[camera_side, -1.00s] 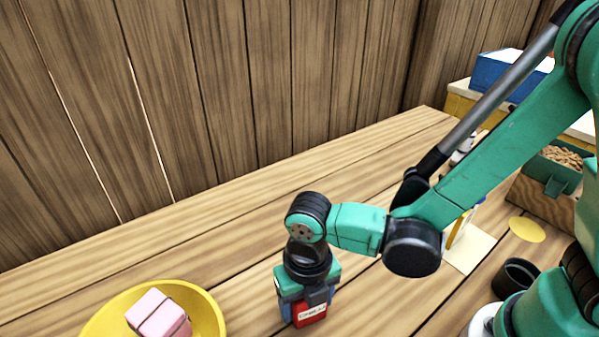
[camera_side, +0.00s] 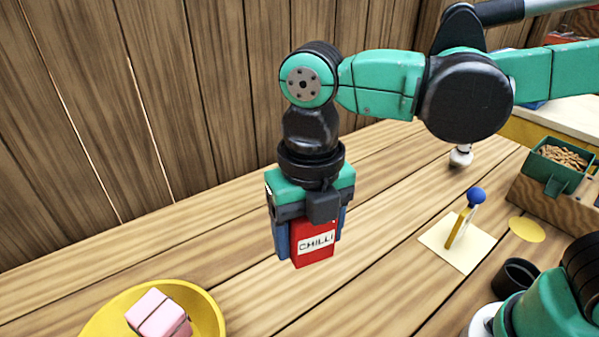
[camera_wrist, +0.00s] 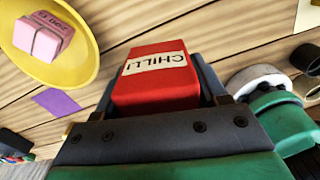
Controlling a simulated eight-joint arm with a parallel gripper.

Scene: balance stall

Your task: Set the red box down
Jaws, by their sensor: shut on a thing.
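The red box (camera_side: 313,243), with a white label reading CHILLI, is upright between the fingers of my gripper (camera_side: 309,232). My gripper is shut on it and holds it above the wooden table (camera_side: 385,240). In the wrist view the red box (camera_wrist: 157,82) fills the middle, between the two dark fingers. The box's upper part is hidden by the gripper in the side view.
A yellow dish (camera_side: 207,308) holding a pink block (camera_side: 158,314) is at the lower left. A blue-topped yellow post (camera_side: 463,220) stands on a cream square (camera_side: 436,236) at right. A dark cup (camera_side: 515,277) and a purple patch (camera_wrist: 57,102) are also visible.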

